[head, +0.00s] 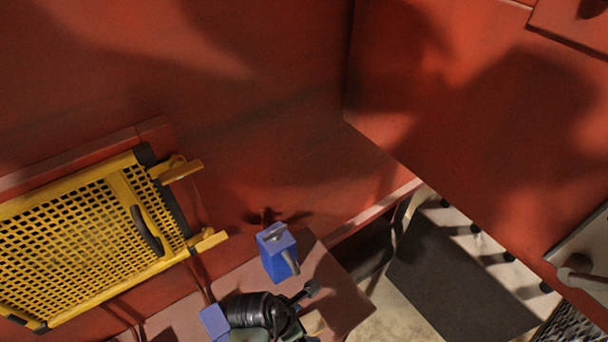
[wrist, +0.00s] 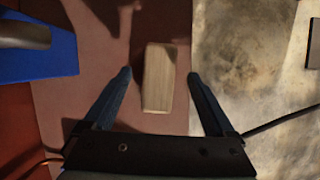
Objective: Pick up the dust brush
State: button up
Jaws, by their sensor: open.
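The dust brush appears as a pale wooden block (wrist: 158,78) with rounded corners in the wrist view. It lies on a reddish-brown surface near its right edge, and no bristles show. My gripper (wrist: 159,76) is open, with one dark finger on each side of the block. The fingertips stand apart from it, with a gap on both sides. I cannot make out the brush clearly in the head view, where a dark, rounded shape covers part of the surface.
A blue block-shaped object (head: 278,252) with grey metal parts stands on the reddish-brown bench (head: 345,295). A yellow perforated platform (head: 85,235) is at the left. Red walls rise behind. A dark mat (head: 450,285) lies on the pale floor to the right.

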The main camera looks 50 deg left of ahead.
jog(key=shift+x, duration=1.35)
jog(key=shift+c, duration=0.2)
grip_shut()
